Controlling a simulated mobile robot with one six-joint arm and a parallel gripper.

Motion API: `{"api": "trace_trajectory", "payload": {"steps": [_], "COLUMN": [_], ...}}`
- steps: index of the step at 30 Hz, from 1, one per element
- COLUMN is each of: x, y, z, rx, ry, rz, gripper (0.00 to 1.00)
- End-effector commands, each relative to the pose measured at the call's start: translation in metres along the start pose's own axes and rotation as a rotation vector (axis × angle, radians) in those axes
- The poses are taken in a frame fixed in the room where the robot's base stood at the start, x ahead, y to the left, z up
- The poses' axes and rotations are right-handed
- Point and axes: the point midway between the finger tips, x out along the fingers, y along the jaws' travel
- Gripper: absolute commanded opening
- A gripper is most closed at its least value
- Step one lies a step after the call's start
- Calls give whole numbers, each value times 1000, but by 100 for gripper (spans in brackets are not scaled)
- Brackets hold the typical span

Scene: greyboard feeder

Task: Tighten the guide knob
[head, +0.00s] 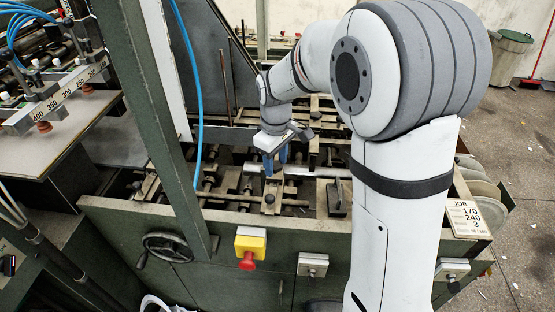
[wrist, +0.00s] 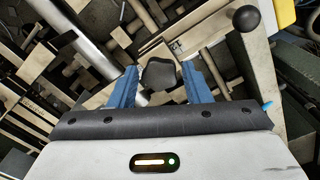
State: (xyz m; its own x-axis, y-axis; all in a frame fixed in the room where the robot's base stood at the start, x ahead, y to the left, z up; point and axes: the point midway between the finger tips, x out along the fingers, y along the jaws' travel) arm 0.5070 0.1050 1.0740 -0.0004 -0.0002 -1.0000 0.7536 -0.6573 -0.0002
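The guide knob (wrist: 160,74) is a dark, lobed knob, seen in the wrist view between the two blue fingers of my gripper (wrist: 159,72). The fingers are spread, one on each side of the knob, with narrow gaps visible beside it. I cannot tell how deep the knob sits between the fingertips. In the head view my gripper (head: 276,164) points down over the slatted feeder bed. I cannot make out the knob clearly there.
Metal bars and wooden slats lie around the knob. In the head view, a yellow box with a red button (head: 250,243) and a handwheel (head: 167,247) are on the front panel.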

Motion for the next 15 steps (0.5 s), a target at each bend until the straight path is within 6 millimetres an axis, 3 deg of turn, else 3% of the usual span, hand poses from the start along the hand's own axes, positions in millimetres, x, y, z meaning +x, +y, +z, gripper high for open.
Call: {"api": "trace_trajectory", "payload": {"steps": [11, 15], "x": [0, 0], "y": [0, 2], "z": [0, 2], "rx": [1, 6], "ry": [0, 0], "rz": [0, 1], "gripper": [12, 12]}}
